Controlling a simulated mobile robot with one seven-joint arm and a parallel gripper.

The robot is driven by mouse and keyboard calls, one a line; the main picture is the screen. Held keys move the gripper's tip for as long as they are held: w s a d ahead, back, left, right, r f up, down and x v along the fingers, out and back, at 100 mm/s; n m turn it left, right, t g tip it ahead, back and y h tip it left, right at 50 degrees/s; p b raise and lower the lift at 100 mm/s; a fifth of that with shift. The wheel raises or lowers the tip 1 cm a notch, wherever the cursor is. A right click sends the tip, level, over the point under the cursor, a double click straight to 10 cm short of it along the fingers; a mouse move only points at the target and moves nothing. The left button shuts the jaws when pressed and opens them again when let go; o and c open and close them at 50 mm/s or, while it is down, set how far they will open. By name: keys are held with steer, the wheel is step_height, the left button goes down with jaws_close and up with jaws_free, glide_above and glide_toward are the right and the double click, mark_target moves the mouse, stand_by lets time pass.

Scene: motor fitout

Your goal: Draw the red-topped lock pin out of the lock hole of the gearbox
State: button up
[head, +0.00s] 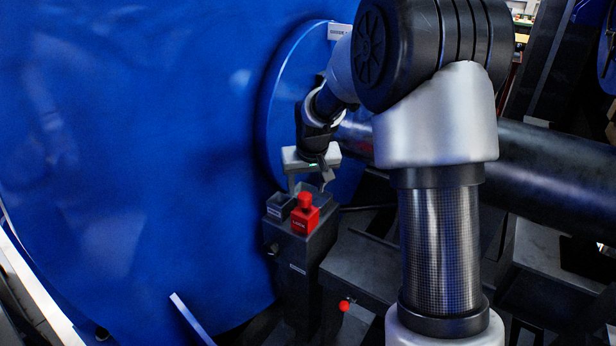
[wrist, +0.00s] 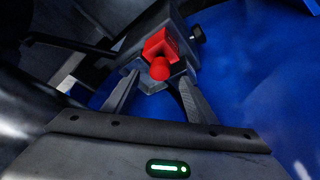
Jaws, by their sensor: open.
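A second red ball (head: 344,306) sits lower, on the dark structure right of the column. I cannot tell which red top is the lock pin's; no pin shaft or lock hole shows clearly.
The large blue housing (head: 130,150) fills the left side. A thick dark shaft (head: 550,185) runs to the right behind my arm. Dark frame parts lie below it.

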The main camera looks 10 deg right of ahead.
mark_target(305, 196)
steer(key=b+x, duration=0.1)
steer(key=x, duration=0.6)
steer(key=c, duration=1.2)
steer(key=shift+r, duration=0.15)
steer(key=shift+c, duration=0.2)
